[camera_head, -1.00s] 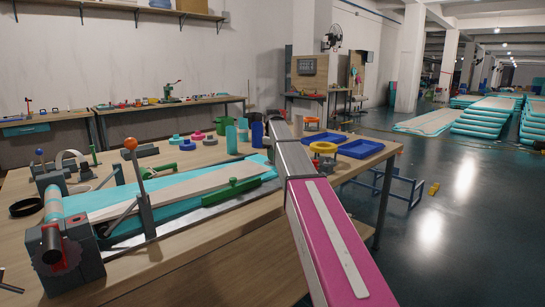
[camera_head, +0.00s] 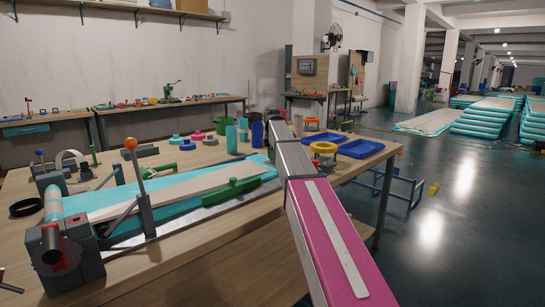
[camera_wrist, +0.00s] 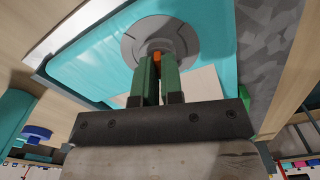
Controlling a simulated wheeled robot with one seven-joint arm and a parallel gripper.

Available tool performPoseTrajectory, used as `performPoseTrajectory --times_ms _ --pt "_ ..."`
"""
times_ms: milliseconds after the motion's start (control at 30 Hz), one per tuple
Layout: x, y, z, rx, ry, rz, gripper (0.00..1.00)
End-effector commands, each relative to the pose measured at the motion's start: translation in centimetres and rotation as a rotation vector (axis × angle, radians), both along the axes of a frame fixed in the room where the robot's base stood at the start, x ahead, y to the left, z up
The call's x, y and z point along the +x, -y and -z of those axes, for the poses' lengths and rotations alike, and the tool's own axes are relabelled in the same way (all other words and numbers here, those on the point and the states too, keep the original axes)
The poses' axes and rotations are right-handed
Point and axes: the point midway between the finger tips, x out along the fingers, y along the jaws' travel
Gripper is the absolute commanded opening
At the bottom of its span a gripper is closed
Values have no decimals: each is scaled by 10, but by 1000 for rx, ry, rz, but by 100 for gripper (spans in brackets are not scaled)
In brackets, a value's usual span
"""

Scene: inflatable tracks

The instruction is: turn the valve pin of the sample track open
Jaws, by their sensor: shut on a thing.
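The sample track (camera_head: 185,192) is a teal inflatable with a pale strip, lying on the wooden workbench. In the wrist view its teal surface (camera_wrist: 90,55) carries a round grey valve (camera_wrist: 130,45). A small orange valve pin (camera_wrist: 156,57) shows at the valve's centre, between my fingertips. My gripper (camera_wrist: 156,68) has green fingers close together, shut on the pin. The fingers hide most of the pin, so its angle cannot be told. In the head view my arm hides the gripper and the valve.
A green clamp bar (camera_head: 232,190) and an orange-knobbed lever (camera_head: 135,160) stand along the track. A dark roller block (camera_head: 65,250) is at its near left end. Blue trays (camera_head: 360,149), a yellow ring (camera_head: 323,148) and teal and blue cylinders (camera_head: 257,135) stand at the bench's far right.

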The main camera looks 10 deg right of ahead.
Motion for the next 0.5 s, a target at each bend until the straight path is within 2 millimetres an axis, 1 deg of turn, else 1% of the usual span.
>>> performPoseTrajectory --times_ms 200,500 --pt "0 0 -1 0 1 -154 0" --pt "1 0 -1 0 1 -278 0"
